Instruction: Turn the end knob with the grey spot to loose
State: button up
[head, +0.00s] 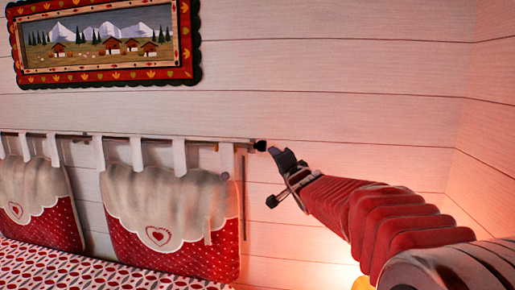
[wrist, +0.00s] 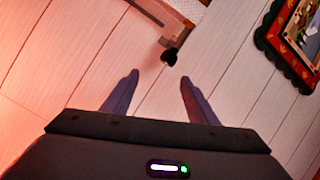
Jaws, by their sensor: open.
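A dark end knob (head: 260,146) sits at the right end of the horizontal rail (head: 215,143) on the white plank wall. It also shows in the wrist view (wrist: 169,57), ahead of the fingers and a little right of the middle of the gap between them. My gripper (head: 280,157) is just right of the knob in the head view. In the wrist view my gripper (wrist: 159,77) is open, with nothing between its two fingers and the knob just beyond the tips. A grey spot cannot be made out on the knob.
Red and white cushions (head: 170,215) hang by white loops from the rail, left of the knob. A framed mountain picture (head: 105,42) hangs above on the wall. The bed with a red patterned cover (head: 60,268) lies below. The wall right of the knob is bare.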

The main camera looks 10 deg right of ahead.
aim_at(264, 149)
jog(key=w, duration=0.1)
jog(key=w+y, duration=0.1)
jog(key=shift+w+a+r+t, duration=0.25)
jog(key=shift+w+a+t, duration=0.05)
jog(key=shift+a, duration=0.05)
jog(key=shift+w, duration=0.15)
jog(key=shift+w+a, duration=0.3)
jog(key=shift+w, duration=1.95)
jog(key=shift+w+a, duration=0.25)
jog(key=shift+w, duration=1.95)
jog(key=shift+w+a, duration=0.3)
jog(key=shift+w, duration=1.95)
jog(key=shift+c, duration=0.5)
jog(key=shift+f, duration=0.15)
jog(key=c, duration=1)
